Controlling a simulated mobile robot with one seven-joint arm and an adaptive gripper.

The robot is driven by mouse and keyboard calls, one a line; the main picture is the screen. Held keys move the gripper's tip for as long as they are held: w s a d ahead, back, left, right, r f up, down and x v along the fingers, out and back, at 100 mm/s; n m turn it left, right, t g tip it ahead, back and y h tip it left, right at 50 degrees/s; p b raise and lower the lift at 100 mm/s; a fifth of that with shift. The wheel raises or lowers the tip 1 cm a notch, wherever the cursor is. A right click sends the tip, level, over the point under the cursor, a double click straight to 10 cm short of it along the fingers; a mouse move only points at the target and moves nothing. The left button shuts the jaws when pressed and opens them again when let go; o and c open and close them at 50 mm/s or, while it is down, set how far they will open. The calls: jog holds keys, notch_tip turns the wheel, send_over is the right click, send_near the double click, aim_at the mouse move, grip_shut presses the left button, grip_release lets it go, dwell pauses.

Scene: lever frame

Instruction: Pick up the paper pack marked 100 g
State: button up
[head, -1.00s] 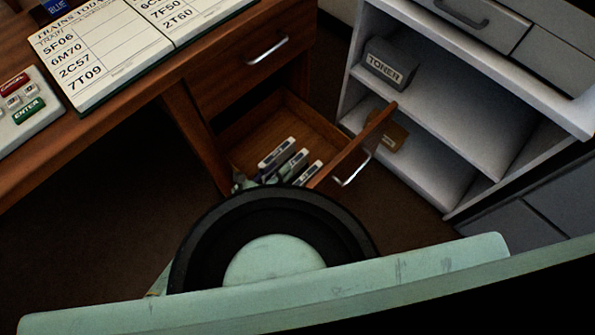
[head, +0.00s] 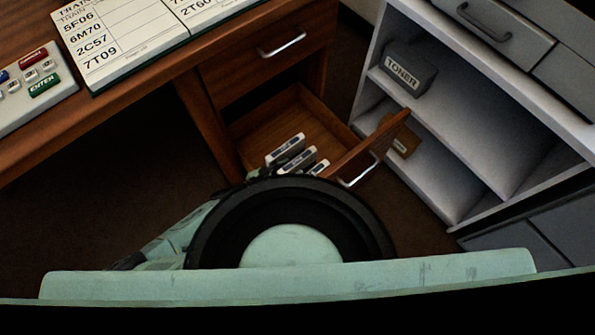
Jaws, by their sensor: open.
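A small brown pack or box (head: 405,142) with a pale label lies on the lower shelf of the grey cabinet, partly behind the open drawer's front. Its label is too small to read, so I cannot tell whether it is marked 100 g. No marking of 100 g is legible anywhere. My gripper cannot be made out; my own pale green arm and its black ring fill the lower middle and hide what lies behind them.
The wooden desk's lower drawer (head: 352,152) is open, with several pale, dark-marked items (head: 285,150) inside. A grey TONER box (head: 408,70) stands on the cabinet's (head: 455,120) upper shelf. A train board (head: 130,40) and a keypad (head: 35,85) lie on the desk. Brown floor shows at left.

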jog(key=shift+x, duration=1)
grip_shut()
dwell(0.4)
